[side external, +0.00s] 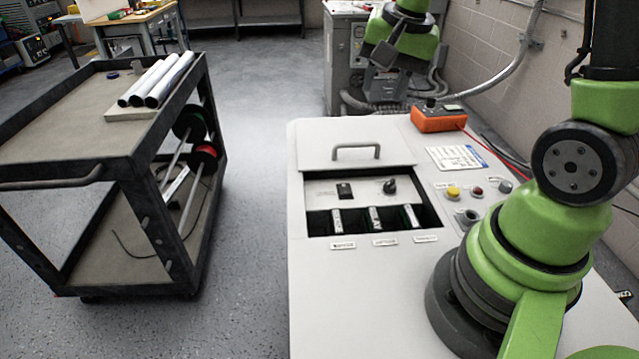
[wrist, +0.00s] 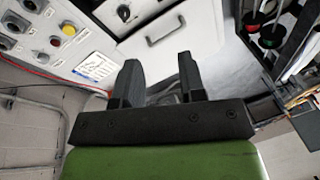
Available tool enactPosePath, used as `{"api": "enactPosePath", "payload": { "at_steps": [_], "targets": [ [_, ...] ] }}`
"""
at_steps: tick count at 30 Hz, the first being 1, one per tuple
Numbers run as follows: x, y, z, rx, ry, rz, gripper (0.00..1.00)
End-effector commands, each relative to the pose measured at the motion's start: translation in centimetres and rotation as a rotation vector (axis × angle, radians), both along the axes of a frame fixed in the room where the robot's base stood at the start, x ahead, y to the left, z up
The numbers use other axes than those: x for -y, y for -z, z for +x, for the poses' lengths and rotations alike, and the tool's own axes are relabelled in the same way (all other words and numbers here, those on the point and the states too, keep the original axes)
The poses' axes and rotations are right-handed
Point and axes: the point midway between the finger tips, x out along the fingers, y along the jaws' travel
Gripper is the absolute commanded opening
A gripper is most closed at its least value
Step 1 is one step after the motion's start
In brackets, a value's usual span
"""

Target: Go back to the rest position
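My gripper (wrist: 157,76) shows in the wrist view with its two dark fingers apart and nothing between them. In the side external view my green wrist is at the top, beyond the far edge of the white cabinet (side external: 330,290); the fingers are hard to make out there. The cabinet has an open recess (side external: 437,217) holding several upright metal-and-black parts, with labels in front. The cabinet's handled panel (side external: 315,150) lies behind the recess; it also shows in the wrist view (wrist: 200,30).
An orange box (side external: 438,119) with a red cable sits at the cabinet's far right. Buttons (side external: 453,192) and a paper sheet (side external: 456,158) are on its top. A black cart (side external: 75,150) with white rolls (side external: 158,78) stands left, across open floor. A brick wall (side external: 490,50) is at the right.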

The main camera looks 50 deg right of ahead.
Motion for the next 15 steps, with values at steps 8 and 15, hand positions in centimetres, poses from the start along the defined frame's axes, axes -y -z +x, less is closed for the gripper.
{"api": "enactPosePath", "payload": {
  "at_steps": [8,15],
  "targets": [
    [-7.5,-7.1,-5.4,0.213,-0.376,-0.067,0.37],
    [-11.2,-9.0,-10.5,0.362,-0.632,-0.107,0.37]
  ]
}}
